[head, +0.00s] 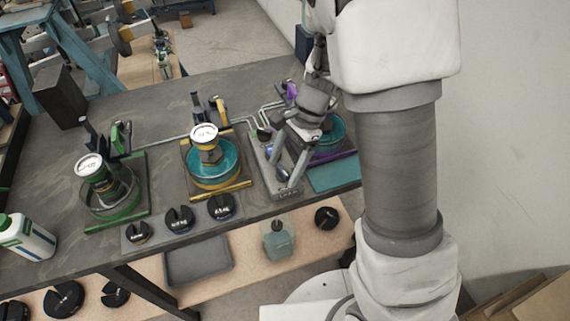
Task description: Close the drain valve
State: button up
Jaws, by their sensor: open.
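A grey metal block (266,178) with a small label stands near the front edge of the bench, between the yellow-based and purple-based units. Thin pipes run to it from behind. A small blue part (282,175) shows on the block by my fingertips; it may be the drain valve's handle, but I cannot tell its position. My gripper (284,168) points down over the block, with its two fingers apart. I cannot tell whether a finger touches the blue part. My gripper and wrist hide the back of the block and part of the purple-based unit (333,155).
Left of the block stand a yellow-based unit (215,170) and a green-based unit (110,195) with round gauges. Black weights (180,219) sit along the front edge. A bottle (27,238) stands at left. Below are a grey tray (197,261) and a jar (278,241).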

jog(key=shift+c, duration=0.3)
grip_shut()
jog(key=shift+n, duration=0.4)
jog(key=n+g+h+p, duration=0.1)
jog(key=n, duration=0.1)
jog(key=shift+w+a+n, duration=0.1)
jog(key=shift+n, duration=0.3)
jog(key=n, duration=0.2)
jog(key=n+g+h+p, duration=0.1)
jog(key=n, duration=0.1)
jog(key=shift+a+n+h, duration=0.1)
jog(key=shift+n+h, duration=0.2)
jog(key=n+h, duration=0.1)
jog(key=n, duration=0.2)
jog(key=shift+a+n+p, duration=0.1)
jog(key=shift+n+p, duration=0.2)
jog(key=shift+w+n+h, duration=0.1)
jog(key=shift+n+h, duration=0.7)
jog(key=shift+n, duration=0.8)
jog(key=shift+a, duration=0.1)
